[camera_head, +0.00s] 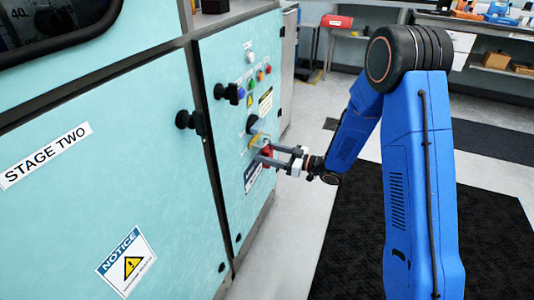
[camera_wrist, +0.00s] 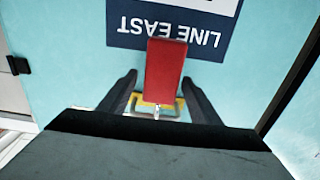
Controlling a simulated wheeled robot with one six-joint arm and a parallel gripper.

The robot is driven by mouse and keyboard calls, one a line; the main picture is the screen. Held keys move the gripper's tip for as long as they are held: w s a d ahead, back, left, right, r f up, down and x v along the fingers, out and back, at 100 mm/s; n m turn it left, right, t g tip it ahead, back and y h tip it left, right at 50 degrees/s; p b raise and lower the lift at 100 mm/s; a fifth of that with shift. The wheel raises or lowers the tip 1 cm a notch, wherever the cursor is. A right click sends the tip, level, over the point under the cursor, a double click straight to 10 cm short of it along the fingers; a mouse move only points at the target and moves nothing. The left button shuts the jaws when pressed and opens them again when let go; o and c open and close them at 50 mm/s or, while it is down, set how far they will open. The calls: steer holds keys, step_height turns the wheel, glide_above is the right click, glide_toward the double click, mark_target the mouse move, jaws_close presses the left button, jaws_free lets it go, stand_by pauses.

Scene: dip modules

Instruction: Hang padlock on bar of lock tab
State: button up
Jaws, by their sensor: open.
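The red padlock (camera_wrist: 165,70) is between the two spread fingers of my gripper (camera_wrist: 160,80) in the wrist view, with a gap on each side. It also shows in the head view (camera_head: 267,156), against the teal panel and partly hidden by the fingers. Its metal shackle (camera_wrist: 157,109) overlaps the yellow lock tab (camera_wrist: 180,104) in the wrist view. I cannot tell clearly whether the shackle goes around the bar. The yellow tab also shows in the head view (camera_head: 257,141), just above the padlock. My gripper (camera_head: 266,154) is open and reaches in from the right.
A "LINE EAST" label (camera_wrist: 122,24) is on the panel behind the padlock. A black knob (camera_head: 253,123) and several coloured buttons are above the tab. Black door handles (camera_head: 190,121) stick out to the left.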

steer(key=v, duration=1.7)
steer(key=w+d+r+m+t+h, duration=0.4)
steer(key=w+d+r+t+h, duration=0.15)
steer(key=d+r+h, duration=0.4)
steer(key=s+d+r+m+h, duration=0.4)
steer(key=s+d+r+h, duration=0.25)
steer(key=s+d, duration=0.2)
steer(key=s+a+m+g+h, duration=0.1)
steer(key=s+m+g, duration=0.5)
steer(key=s, duration=2.5)
steer(key=shift+a+g, duration=0.4)
steer(key=shift+g, duration=0.05)
steer(key=shift+r, duration=0.1)
steer(key=shift+c, duration=0.4)
